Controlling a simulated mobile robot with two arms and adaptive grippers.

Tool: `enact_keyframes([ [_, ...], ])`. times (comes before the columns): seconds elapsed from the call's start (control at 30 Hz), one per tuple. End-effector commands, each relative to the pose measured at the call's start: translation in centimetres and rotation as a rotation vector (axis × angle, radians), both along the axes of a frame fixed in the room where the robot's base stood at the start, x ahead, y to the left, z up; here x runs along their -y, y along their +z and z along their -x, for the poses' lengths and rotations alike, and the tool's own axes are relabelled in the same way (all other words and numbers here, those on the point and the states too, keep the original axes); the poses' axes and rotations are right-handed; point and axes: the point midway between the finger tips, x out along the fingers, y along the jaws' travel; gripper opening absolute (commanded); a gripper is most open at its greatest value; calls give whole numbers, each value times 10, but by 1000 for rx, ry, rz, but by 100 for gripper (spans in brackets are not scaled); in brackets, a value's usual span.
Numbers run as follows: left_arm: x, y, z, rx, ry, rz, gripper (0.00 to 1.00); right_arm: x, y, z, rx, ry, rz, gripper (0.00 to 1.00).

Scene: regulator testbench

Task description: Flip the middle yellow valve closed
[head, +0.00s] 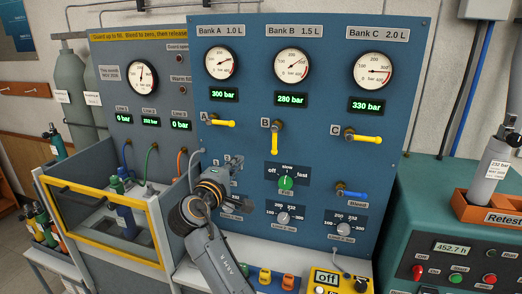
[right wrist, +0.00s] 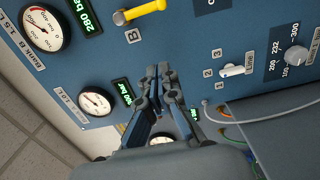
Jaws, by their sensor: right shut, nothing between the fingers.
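The middle yellow valve, marked B (head: 274,143), is on the blue panel below the Bank B gauge, and its handle points straight down. It also shows at the top of the right wrist view (right wrist: 143,11). Valve A (head: 221,123) and valve C (head: 364,137) have yellow handles pointing to the right. My right gripper (head: 232,162) is in front of the panel, below and left of valve B and apart from it. In the right wrist view its fingers (right wrist: 158,72) are together with nothing between them. My left gripper is not in view.
The green slow/fast knob (head: 286,183) and a blue bleed handle (head: 351,193) are below the valves. A yellow-framed guard box (head: 105,222) stands at the left. A teal bench (head: 436,205) with an orange retest tray (head: 475,207) is at the right.

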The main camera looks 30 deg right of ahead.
Motion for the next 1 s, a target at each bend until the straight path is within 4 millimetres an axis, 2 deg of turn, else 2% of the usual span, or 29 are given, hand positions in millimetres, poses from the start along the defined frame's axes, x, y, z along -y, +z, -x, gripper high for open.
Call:
enact_keyframes([
  [0.23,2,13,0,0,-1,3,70,20,4,-14,-2,-3,1,0],
  [0.6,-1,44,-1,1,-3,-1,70,82,4,-62,-3,-3,1,0],
  [0.8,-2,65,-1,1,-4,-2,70,103,3,-43,-2,-1,-1,0],
  [1.0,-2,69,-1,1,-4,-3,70,110,0,-37,-1,1,-1,0],
])
